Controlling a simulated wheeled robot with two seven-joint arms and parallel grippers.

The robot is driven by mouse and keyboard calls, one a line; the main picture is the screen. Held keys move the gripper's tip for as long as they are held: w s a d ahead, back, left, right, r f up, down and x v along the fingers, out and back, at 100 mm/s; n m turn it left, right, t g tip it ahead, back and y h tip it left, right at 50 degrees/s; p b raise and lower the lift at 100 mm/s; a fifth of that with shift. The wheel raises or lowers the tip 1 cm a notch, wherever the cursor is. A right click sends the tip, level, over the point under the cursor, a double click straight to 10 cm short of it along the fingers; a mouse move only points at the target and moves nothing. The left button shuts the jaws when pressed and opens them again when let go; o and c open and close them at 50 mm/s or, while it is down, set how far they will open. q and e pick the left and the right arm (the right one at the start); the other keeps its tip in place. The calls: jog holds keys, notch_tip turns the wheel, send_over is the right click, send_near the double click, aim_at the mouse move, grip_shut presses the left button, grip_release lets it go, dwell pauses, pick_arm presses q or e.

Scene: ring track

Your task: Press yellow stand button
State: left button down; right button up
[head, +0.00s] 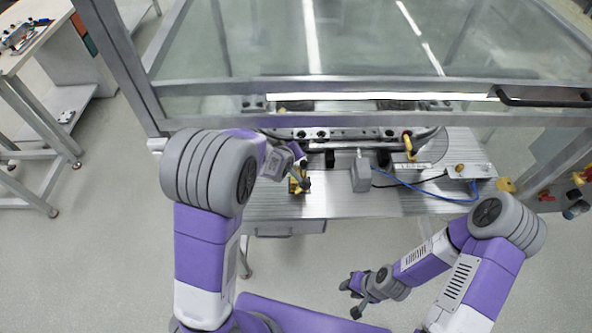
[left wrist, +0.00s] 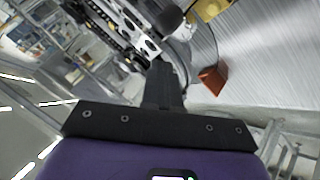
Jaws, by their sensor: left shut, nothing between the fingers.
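A small yellow part (head: 296,184) sits near the front left of the metal workbench (head: 330,208), partly hidden by my left gripper. A yellow block (left wrist: 208,9) shows at the top of the left wrist view. I cannot tell whether either one is the stand button. A low metal box (head: 474,171) at the bench's right bears a small yellow knob (head: 460,168). My left gripper (head: 304,184) is shut and empty, at or just above the yellow part; contact cannot be told. It also shows in the left wrist view (left wrist: 164,88). My right gripper (head: 355,298) is open and empty, in front of the bench.
A glass-panelled frame (head: 350,85) rises above the bench's back. A grey block (head: 360,174) stands mid-bench, with a blue cable (head: 425,191) to its right. A yellow clamp-like part (head: 408,145) is behind. A red-brown block (left wrist: 212,78) shows in the left wrist view.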

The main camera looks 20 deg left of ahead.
pick_arm(q)
jog(key=shift+f, duration=0.2)
jog(key=b, duration=0.7)
send_over(293, 181)
notch_tip(293, 181, down, 8)
jog(key=shift+w+a+r, duration=0.1)
jog(key=shift+f, duration=0.4)
dwell(1.3)
jog(key=shift+f+b, duration=0.4)
jog(key=shift+b, duration=0.2)
jog(key=shift+f+b, duration=0.35)
dwell(0.6)
jog(key=shift+r+p, duration=0.65)
jog(key=shift+r, duration=0.15)
jog(key=shift+r, duration=0.1)
